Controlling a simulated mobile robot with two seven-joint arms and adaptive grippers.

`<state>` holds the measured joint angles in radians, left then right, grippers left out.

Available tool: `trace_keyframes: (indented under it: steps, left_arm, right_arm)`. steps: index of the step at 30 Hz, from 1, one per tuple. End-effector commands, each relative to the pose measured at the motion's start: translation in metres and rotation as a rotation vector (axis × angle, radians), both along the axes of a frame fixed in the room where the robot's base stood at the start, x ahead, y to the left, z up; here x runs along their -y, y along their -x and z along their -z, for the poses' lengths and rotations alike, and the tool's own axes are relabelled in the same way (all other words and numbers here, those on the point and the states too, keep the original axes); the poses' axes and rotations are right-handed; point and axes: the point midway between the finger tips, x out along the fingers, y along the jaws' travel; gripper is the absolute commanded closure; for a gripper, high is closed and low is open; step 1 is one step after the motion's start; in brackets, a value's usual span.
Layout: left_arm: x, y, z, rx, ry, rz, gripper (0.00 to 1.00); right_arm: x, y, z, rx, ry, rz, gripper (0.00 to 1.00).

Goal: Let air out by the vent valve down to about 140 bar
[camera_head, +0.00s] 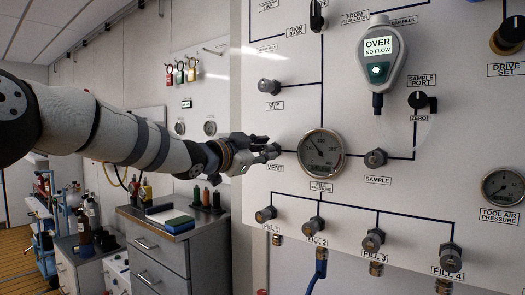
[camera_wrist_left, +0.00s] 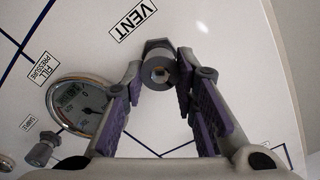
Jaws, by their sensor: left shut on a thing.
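The vent valve is a small grey knob (camera_wrist_left: 158,72) beside the VENT label (camera_wrist_left: 133,20) in the left wrist view. My left gripper (camera_wrist_left: 160,82) is shut on this knob, with its purple-padded fingers on either side. In the head view my left gripper (camera_head: 268,147) is at the panel just above the VENT label (camera_head: 275,168) and hides the knob. The round fill pressure gauge (camera_head: 320,153) is just right of the gripper. Its needle points to the upper left, but I cannot read the value. The gauge also shows in the wrist view (camera_wrist_left: 82,105). My right gripper is not in view.
The sample valve (camera_head: 375,158) is right of the gauge. Several fill valves, such as the Fill 1 valve (camera_head: 265,214), line the panel below. A grey meter (camera_head: 379,62) reads "OVER NO FLOW". A drawer cabinet (camera_head: 172,245) stands left of the panel.

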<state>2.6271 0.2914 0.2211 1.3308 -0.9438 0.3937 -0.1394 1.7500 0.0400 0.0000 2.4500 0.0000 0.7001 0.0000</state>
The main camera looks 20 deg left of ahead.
Motion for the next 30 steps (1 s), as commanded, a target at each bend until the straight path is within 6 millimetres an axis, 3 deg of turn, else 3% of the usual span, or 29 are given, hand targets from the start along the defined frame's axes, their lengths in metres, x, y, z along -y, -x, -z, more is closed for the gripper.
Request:
trace_keyframes:
  steps: [9,24,25,27,30]
  left_arm:
    - [0.0001,-0.0005,0.0014,0.032,-0.093,0.0,1.0]
    - [-0.0003,-0.0005,0.0013,0.037,-0.106,-0.001,1.0]
    - [-0.0003,-0.0005,0.0013,0.037,-0.106,-0.001,0.67]
    - [-0.0003,-0.0005,0.0012,0.037,-0.106,-0.001,0.53]
    - [-0.0002,-0.0004,0.001,0.038,-0.106,-0.001,0.53]
  right_arm:
    - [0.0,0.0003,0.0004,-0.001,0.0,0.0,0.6]
    - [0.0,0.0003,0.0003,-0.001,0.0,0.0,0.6]
    - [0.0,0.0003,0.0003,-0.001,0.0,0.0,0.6]
    - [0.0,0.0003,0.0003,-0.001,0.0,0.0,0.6]
    - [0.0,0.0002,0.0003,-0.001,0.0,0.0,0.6]
